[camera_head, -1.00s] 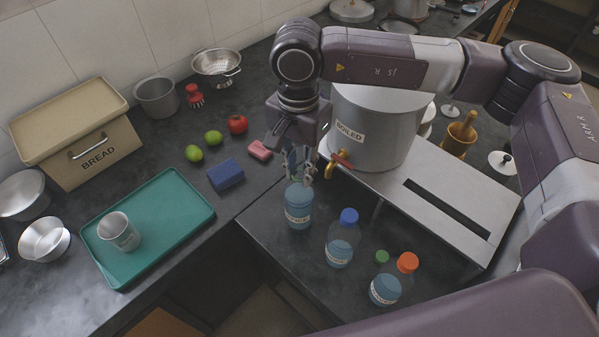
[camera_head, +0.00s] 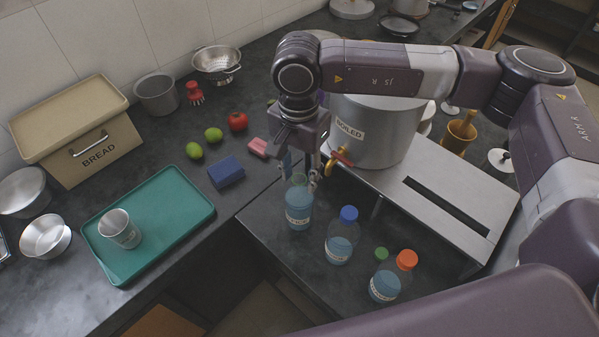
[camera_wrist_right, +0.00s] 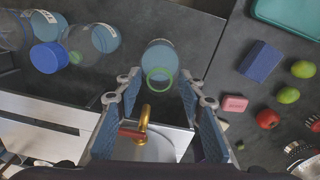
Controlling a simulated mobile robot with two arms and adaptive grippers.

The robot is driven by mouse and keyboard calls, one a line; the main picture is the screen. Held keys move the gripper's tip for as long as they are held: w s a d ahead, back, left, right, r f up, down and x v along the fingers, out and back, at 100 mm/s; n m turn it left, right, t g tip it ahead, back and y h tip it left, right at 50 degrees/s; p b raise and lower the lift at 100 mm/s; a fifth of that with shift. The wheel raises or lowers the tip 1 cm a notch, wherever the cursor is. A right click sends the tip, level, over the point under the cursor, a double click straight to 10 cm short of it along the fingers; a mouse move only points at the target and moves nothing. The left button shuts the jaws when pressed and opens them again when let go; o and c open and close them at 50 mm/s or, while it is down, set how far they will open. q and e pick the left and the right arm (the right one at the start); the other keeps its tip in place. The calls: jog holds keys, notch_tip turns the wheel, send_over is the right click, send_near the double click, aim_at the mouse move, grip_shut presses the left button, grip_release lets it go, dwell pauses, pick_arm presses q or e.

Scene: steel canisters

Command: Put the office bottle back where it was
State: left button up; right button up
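An uncapped bottle with blue liquid (camera_head: 299,212) stands upright on the dark counter in front of the tap. Its label is too small to read surely. My right gripper (camera_head: 302,176) is open at the top of this bottle. In the right wrist view the gripper (camera_wrist_right: 158,88) has its fingers spread, with the bottle's green-ringed mouth (camera_wrist_right: 160,74) between and just beyond the tips. A blue-capped bottle (camera_head: 341,245) and an orange-capped bottle (camera_head: 387,282) stand to the right, with a loose green cap (camera_head: 381,254) between them. My left gripper is not in view.
The large "BOILED" pot (camera_head: 378,130) with its brass and red tap (camera_head: 340,157) stands on a steel stand (camera_head: 470,200) close behind the gripper.

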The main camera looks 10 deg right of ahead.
notch_tip(320, 180, up, 12)
jog(key=b, duration=0.3)
jog(key=shift+r, duration=0.15)
jog(key=shift+w, duration=0.1)
dwell(0.3)
